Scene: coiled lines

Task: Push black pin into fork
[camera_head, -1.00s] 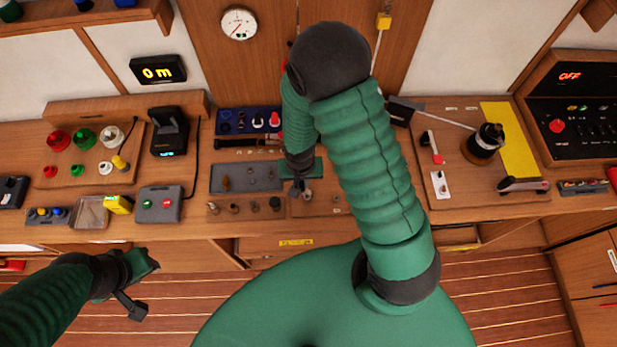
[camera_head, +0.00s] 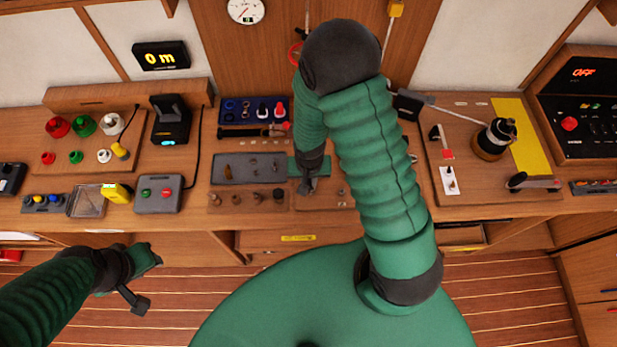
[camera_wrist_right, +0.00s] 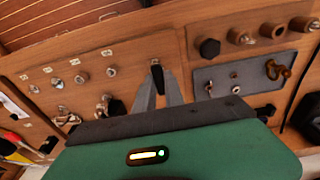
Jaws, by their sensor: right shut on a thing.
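My right gripper (camera_head: 308,187) is low over the middle of the workbench, at the right of the grey tray. In the right wrist view its two grey fingers (camera_wrist_right: 158,84) are shut on a small black pin (camera_wrist_right: 157,74). The pin shows between the fingertips, over the wooden board (camera_wrist_right: 130,90). Several metal fittings (camera_wrist_right: 111,72) stand on this board, left of the fingers. I cannot tell which fitting is the fork, or whether the pin touches one. My left gripper (camera_head: 145,280) is off the bench's front edge at lower left, and its jaws are unclear.
The grey tray (camera_head: 230,170) holds small parts, with several round pegs (camera_head: 257,197) in front of it. A blue tray (camera_head: 240,107) stands behind. A control box (camera_head: 158,194) is at left, and a board with a black-topped drum (camera_head: 493,140) is at right.

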